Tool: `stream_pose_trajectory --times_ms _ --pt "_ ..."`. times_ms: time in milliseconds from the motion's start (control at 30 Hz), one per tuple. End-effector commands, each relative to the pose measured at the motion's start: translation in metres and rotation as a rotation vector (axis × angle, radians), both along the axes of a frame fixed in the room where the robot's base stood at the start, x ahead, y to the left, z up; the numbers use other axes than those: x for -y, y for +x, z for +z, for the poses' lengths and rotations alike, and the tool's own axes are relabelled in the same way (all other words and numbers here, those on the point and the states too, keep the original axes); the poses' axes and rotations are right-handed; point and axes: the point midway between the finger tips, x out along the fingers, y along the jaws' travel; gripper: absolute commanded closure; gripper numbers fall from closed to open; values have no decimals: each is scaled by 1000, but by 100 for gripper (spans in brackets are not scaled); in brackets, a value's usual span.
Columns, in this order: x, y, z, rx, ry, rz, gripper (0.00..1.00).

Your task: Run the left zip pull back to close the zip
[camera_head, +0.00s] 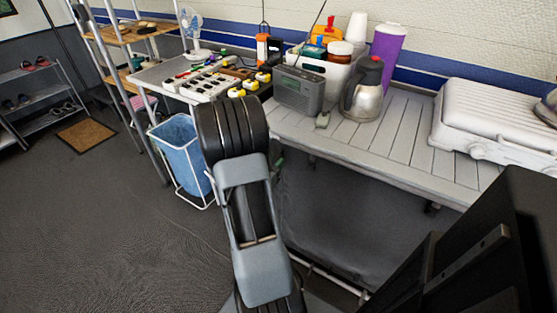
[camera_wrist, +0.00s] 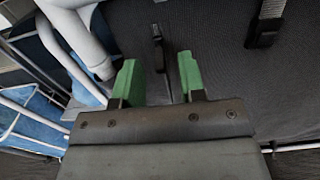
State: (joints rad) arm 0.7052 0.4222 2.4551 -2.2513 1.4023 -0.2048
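In the wrist view a small dark zip pull (camera_wrist: 157,36) lies on a dark grey fabric panel (camera_wrist: 215,50). A thin seam, seemingly the zip line, runs from it down the picture between my fingers. My gripper (camera_wrist: 157,80) has green fingertips, spread apart with nothing between them. The pull appears just beyond the fingertips, roughly midway between them, and no contact shows. I cannot tell how far the zip is open.
A blue bin bag in a white frame (camera_head: 182,155) stands left of my arm; blue material (camera_wrist: 50,60) and white tubes (camera_wrist: 75,40) show left of the fingers. A strap with a dark buckle (camera_wrist: 265,32) hangs at the right. A radio (camera_head: 298,90) and kettle (camera_head: 365,95) stand on the table.

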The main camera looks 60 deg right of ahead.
Motion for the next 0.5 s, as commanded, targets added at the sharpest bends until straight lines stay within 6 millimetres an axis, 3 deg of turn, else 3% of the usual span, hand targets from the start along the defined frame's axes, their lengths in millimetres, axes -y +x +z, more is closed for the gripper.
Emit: stream_pose_trajectory --times_ms 200,500 --pt "21 0 -1 1 1 -1 63" --pt "28 0 0 0 0 1 63"
